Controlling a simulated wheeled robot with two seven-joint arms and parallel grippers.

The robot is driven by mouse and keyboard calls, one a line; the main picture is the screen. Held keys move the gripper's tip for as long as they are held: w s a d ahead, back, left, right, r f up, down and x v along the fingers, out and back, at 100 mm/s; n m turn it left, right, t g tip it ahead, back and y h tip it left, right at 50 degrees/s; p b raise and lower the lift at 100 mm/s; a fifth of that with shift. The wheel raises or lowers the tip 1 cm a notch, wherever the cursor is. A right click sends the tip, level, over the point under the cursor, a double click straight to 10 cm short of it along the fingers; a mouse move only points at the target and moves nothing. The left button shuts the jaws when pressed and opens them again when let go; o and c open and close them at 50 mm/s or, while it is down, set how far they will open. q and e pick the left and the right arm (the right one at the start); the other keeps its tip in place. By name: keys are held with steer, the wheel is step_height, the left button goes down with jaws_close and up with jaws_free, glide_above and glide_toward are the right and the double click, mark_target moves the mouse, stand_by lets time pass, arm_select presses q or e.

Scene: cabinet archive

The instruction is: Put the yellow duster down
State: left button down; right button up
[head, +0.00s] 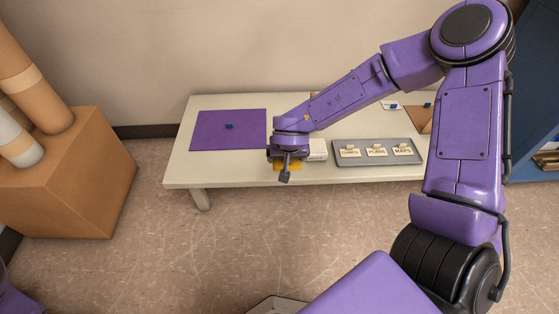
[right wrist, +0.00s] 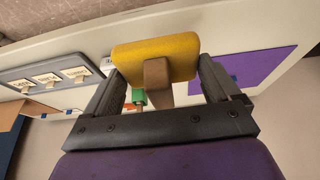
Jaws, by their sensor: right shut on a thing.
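The yellow duster (right wrist: 155,52) is a yellow block with a brown handle part, seen in the right wrist view. My right gripper (right wrist: 161,78) is shut on it, one finger at each side. In the head view the duster (head: 281,167) shows as a thin yellow strip under my right gripper (head: 286,165), near the front edge of the pale table (head: 240,176). The gripper hides most of it there. I cannot tell whether the duster touches the table top. My left gripper is not in view.
A purple mat (head: 222,138) with a small blue item lies left of the gripper. A white box (head: 317,149) is close on the right, then a grey tray (head: 378,161) with labelled pieces. A cardboard box (head: 75,180) stands on the floor at left.

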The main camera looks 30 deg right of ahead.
steer(key=w+d+f+b, duration=0.1)
steer(key=w+f+b, duration=0.1)
steer(key=w+f, duration=0.1)
steer(key=w+d+f+b, duration=0.2)
steer(key=w+f, duration=0.1)
steer(key=w, duration=0.1)
steer(key=w+d+f+b, duration=0.2)
steer(key=w+f+b, duration=0.1)
steer(key=w, duration=0.1)
steer(key=shift+w+f, duration=0.1)
steer(key=shift+w, duration=0.2)
steer(key=b+x, duration=0.2)
steer(key=x, duration=0.1)
steer(key=shift+s+a+f, duration=0.1)
steer(key=shift+s+f, duration=0.05)
steer(key=shift+f, duration=0.2)
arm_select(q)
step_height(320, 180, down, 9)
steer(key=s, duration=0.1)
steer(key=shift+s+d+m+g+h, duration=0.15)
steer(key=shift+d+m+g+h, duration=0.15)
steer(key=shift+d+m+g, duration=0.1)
arm_select(e)
steer(key=shift+r, duration=0.1)
